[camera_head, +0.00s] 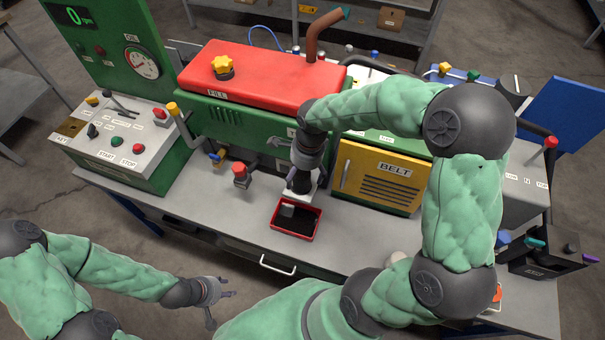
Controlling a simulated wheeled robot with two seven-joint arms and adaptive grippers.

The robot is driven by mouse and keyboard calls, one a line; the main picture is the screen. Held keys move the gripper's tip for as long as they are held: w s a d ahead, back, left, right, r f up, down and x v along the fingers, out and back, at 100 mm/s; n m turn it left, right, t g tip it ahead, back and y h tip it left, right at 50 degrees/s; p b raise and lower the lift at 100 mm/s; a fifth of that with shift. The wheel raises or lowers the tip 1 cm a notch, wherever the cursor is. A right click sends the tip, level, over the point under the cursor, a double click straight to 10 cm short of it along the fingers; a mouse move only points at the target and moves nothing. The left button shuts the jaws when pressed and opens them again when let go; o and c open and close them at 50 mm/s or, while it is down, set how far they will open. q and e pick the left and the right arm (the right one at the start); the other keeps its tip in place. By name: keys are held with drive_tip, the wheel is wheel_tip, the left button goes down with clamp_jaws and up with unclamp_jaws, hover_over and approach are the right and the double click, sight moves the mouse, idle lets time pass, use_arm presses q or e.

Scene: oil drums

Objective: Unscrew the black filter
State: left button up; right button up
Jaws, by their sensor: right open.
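My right gripper (300,184) points down in front of the green engine housing, above the red tray. It is open. A dark cylindrical shape shows between and behind its fingers, probably the black filter (303,177). The gripper and wrist hide much of it, and I cannot tell whether the fingers touch it. My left gripper (221,306) is open and empty, low over the floor in front of the bench, away from the filter.
The red tray (275,222) with a black inside stands on the grey bench (215,205) below the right gripper. A red valve knob (239,169) stands to its left. The yellow BELT box (378,179) is close on the right. The control panel (125,140) is at left.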

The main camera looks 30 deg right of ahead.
drive_tip(key=shift+a, duration=0.1)
drive_tip(key=c, duration=1.4)
drive_tip(key=shift+r, duration=0.1)
drive_tip(key=shift+n+p, duration=0.35)
drive_tip(key=shift+n, duration=0.25)
drive_tip(key=shift+w+n, duration=0.1)
drive_tip(key=shift+n, duration=0.2)
drive_tip(key=shift+c, duration=0.5)
drive_tip(key=shift+d+r, duration=0.15)
drive_tip(key=shift+d, duration=0.05)
drive_tip(key=shift+a+r+p, duration=0.1)
drive_tip(key=shift+r+p, duration=0.35)
drive_tip(key=shift+p, duration=0.1)
